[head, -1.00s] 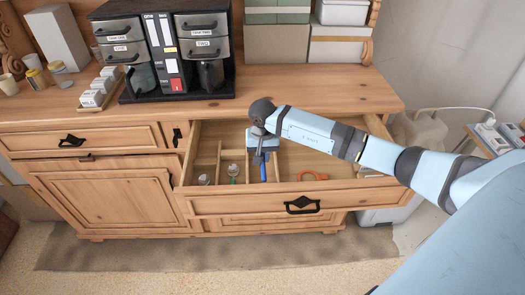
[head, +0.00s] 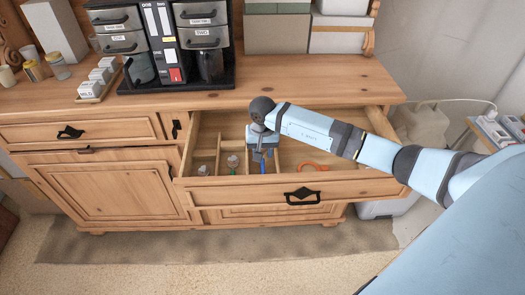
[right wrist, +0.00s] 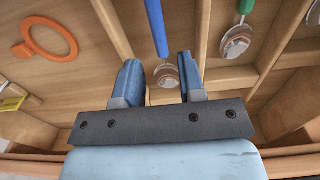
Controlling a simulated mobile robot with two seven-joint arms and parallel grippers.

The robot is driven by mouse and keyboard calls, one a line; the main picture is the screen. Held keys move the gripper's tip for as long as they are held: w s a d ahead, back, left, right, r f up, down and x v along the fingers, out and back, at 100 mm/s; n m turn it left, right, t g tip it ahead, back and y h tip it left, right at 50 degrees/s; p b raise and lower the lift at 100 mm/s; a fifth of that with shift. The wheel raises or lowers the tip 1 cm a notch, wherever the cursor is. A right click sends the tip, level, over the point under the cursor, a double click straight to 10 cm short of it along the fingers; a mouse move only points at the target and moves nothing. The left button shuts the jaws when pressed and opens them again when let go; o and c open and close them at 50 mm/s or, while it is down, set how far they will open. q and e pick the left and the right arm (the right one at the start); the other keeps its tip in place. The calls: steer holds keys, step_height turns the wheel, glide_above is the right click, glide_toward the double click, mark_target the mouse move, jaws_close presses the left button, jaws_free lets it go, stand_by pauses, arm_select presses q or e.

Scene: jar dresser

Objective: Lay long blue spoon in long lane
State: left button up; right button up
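The long blue spoon (right wrist: 156,28) lies inside the open drawer, in a lane between two wooden dividers. In the right wrist view its metal bowl shows between my fingers. My right gripper (right wrist: 161,78) is open above it, with a gap between each finger and the bowl; I cannot tell the height. In the head view my right gripper (head: 262,155) reaches down into the drawer and partly hides the blue spoon (head: 263,167). My left gripper is not in view.
A green-handled spoon (right wrist: 240,38) lies in the adjoining lane, with another spoon (right wrist: 314,14) beyond it. An orange ring-shaped tool (right wrist: 45,40) lies in the drawer's wider compartment. Wooden dividers (right wrist: 202,30) rise close beside my fingers. Black drawer units (head: 165,45) stand on the dresser top.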

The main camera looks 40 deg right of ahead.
mark_target(263, 164)
steer(key=shift+o, duration=0.4)
steer(key=shift+r, duration=0.35)
step_height(263, 164, up, 13)
steer(key=b, duration=0.2)
stand_by(0.3)
